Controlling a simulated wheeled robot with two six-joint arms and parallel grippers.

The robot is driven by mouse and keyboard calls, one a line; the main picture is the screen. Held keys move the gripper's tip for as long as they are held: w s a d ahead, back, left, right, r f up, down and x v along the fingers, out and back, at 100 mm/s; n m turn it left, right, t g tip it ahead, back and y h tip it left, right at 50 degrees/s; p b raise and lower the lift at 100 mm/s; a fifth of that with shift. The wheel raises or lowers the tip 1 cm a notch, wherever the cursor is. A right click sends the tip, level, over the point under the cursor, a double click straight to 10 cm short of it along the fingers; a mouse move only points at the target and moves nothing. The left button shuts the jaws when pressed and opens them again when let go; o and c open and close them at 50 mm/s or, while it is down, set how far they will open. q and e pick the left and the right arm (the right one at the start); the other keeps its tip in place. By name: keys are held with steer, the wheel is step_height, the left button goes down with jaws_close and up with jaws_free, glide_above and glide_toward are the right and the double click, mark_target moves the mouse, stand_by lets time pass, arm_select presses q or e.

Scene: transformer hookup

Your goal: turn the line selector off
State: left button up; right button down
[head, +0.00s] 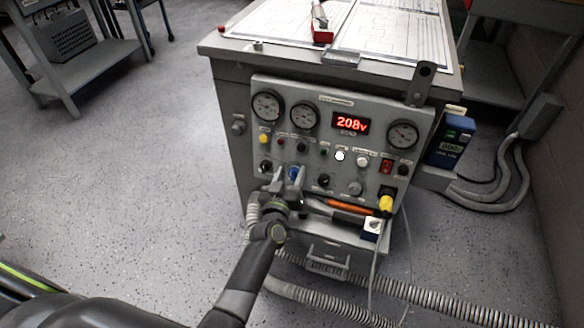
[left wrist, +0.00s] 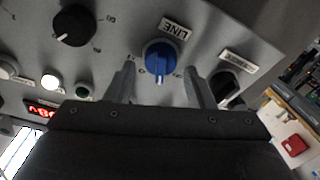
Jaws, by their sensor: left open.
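The left wrist view shows the panel upside down. The knob's ridge points toward the bottom of that view; the small marks around it are too small to read. In the head view the blue knob (head: 294,173) is partly covered by my left gripper (head: 289,180). The gripper's fingers (left wrist: 163,85) are open, one on each side of the knob in the picture; contact cannot be told. My right gripper is not in view.
A black knob (left wrist: 74,25) and another black knob (left wrist: 226,84) flank the selector. The red display (head: 351,123) reads 208v and a white lamp (head: 340,156) is lit. An orange-handled tool (head: 350,206) lies on the ledge below. Hoses (head: 340,312) run along the floor.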

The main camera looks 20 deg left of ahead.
arm_select(q)
steer(key=shift+r, duration=0.1)
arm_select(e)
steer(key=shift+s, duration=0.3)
arm_select(q)
steer(key=c, duration=0.9)
steer(key=shift+c, duration=0.2)
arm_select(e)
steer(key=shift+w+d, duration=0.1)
